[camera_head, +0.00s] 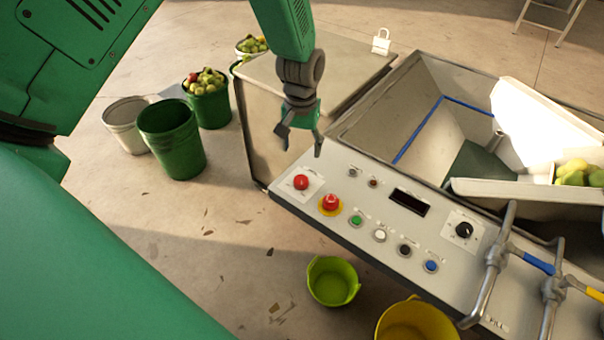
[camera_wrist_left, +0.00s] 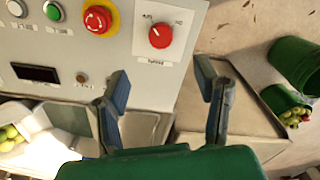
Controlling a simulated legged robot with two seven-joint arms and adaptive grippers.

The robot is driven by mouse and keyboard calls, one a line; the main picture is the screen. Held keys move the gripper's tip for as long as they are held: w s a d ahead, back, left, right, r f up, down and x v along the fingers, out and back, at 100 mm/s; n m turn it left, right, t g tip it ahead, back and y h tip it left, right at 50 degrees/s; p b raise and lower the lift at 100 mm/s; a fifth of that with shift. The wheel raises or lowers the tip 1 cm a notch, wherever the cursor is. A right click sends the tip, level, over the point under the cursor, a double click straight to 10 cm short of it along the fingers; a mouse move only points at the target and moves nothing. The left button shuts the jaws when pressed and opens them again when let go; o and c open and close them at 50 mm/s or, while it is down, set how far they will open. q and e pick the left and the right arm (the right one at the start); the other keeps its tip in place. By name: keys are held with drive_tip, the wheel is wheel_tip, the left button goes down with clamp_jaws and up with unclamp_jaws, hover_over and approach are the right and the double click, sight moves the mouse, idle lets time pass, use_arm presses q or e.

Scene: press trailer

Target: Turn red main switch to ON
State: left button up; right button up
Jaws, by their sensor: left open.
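The red main switch (camera_head: 301,182) is a round red knob on a white plate at the left end of the control panel (camera_head: 330,228). In the left wrist view the red knob (camera_wrist_left: 160,35) sits beyond the fingertips, with a white pointer mark on it. A red mushroom button on a yellow ring (camera_head: 330,203) is beside it. My left gripper (camera_head: 300,146) is open and empty, above the panel's left end and apart from the switch. It also shows in the left wrist view (camera_wrist_left: 163,85), fingers spread. My right gripper is not seen.
Several buttons, a dark display (camera_head: 410,202) and a black knob (camera_head: 464,230) are farther right on the panel. Metal pipes with valves (camera_head: 497,258) stand at the right. A padlock (camera_head: 381,41) is on the grey cabinet (camera_head: 345,75). Buckets (camera_head: 172,140) stand on the floor.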

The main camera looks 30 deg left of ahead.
sight(301, 179)
use_arm(q)
wheel_tip(301, 179, down, 12)
drive_tip(key=shift+w+a+f, duration=0.1)
idle(0.4)
drive_tip(key=c, duration=1.1)
